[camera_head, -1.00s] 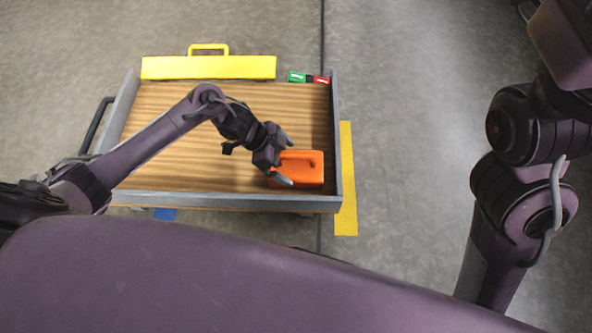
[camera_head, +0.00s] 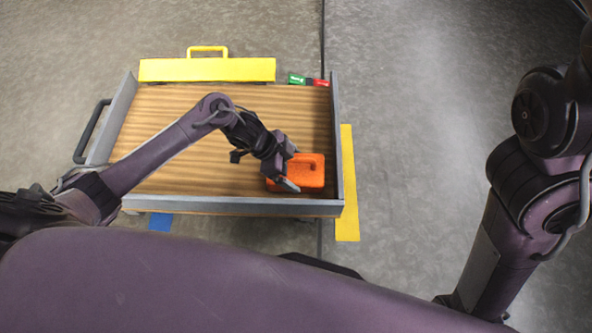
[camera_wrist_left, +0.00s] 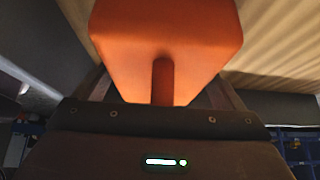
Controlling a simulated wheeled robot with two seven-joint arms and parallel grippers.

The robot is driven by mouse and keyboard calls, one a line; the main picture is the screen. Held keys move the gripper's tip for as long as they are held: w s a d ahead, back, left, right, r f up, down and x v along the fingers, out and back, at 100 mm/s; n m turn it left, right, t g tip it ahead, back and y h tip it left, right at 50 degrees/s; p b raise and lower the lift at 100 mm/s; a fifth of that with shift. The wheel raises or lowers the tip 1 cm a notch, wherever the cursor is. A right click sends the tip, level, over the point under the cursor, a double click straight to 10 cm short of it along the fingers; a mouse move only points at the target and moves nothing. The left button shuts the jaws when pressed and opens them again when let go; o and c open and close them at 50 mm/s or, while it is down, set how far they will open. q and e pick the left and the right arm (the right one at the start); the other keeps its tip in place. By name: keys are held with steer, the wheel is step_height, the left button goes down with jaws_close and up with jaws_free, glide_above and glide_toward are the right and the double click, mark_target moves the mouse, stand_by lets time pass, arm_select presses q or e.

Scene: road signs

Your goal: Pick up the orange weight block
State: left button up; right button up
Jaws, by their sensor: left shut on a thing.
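The orange weight block (camera_head: 309,172) is at the front right corner of the wooden tray, close to the right and front walls. My left gripper (camera_head: 286,172) reaches it from the left and is shut on it. In the left wrist view the orange block (camera_wrist_left: 165,35) fills the space between the fingers, with its handle bar toward the palm. I cannot tell whether the block is clear of the tray floor. My right arm shows at the right edge of the head view, but its gripper is out of view.
The tray (camera_head: 230,207) has raised grey walls and a dark side handle at left. A yellow handled bar (camera_head: 205,70) lies along its back edge. The tray's middle is bare.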

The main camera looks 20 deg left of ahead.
arm_select(q)
steer(key=shift+r, duration=0.15)
steer(key=shift+r, duration=0.1)
